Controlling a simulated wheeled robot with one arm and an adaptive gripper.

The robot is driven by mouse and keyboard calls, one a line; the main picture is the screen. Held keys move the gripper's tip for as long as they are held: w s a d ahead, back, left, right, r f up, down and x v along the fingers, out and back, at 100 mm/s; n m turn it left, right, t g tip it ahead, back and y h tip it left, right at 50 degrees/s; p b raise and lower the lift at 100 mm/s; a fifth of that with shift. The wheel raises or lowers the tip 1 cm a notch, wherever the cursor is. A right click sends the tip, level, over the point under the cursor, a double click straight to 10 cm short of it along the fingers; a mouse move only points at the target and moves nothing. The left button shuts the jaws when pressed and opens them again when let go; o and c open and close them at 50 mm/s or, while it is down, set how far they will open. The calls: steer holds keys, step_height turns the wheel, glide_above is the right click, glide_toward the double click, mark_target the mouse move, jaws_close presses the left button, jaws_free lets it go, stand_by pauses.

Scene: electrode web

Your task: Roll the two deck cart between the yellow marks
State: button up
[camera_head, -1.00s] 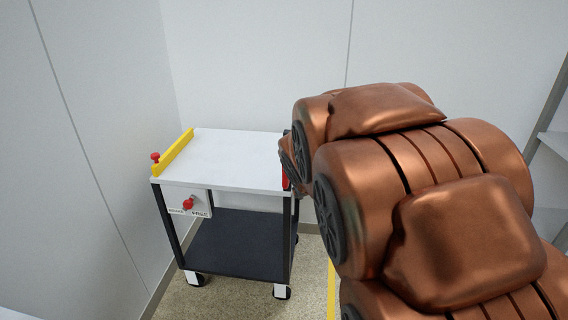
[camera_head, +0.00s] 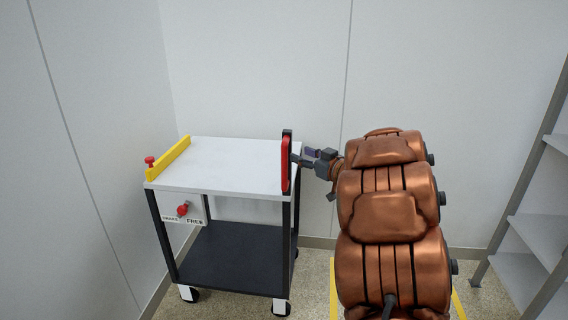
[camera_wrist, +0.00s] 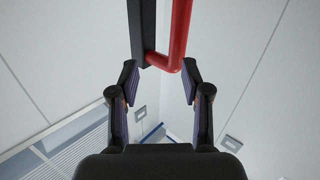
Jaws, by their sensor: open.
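The two deck cart has a white top deck (camera_head: 225,165) and a dark lower deck (camera_head: 230,255). A red upright handle (camera_head: 286,165) on a black post stands at its right edge. My gripper (camera_head: 299,157) is just right of this handle, fingers towards it. In the wrist view my gripper (camera_wrist: 160,78) is open, with the red handle (camera_wrist: 181,40) at or just beyond the gap between the fingertips; contact cannot be told. Yellow floor marks, left (camera_head: 333,290) and right (camera_head: 458,304), lie right of the cart, either side of my arm.
A red knob (camera_head: 183,209) sits above the BRAKE/FREE label on the cart's front; its setting is unclear. A yellow bar (camera_head: 168,158) and red knob (camera_head: 150,160) are on the left deck edge. Walls stand left and behind. Grey shelving (camera_head: 540,240) is at right.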

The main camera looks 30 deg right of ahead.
mark_target(284, 155)
steer(key=shift+w+a+f+n+y, duration=0.1)
steer(key=shift+w+a+f+y, duration=0.3)
steer(key=shift+w, duration=0.6)
steer(key=shift+w+a+f+n+y, duration=0.15)
steer(key=shift+w+a+y, duration=0.4)
steer(key=shift+w, duration=0.5)
steer(key=shift+w+a+f+n+y, duration=0.1)
steer(key=shift+w+a+f+y, duration=0.35)
steer(key=shift+w, duration=0.55)
steer(key=shift+a+r, duration=0.1)
steer(key=shift+r, duration=0.05)
steer(key=shift+c, duration=0.4)
jaws_close()
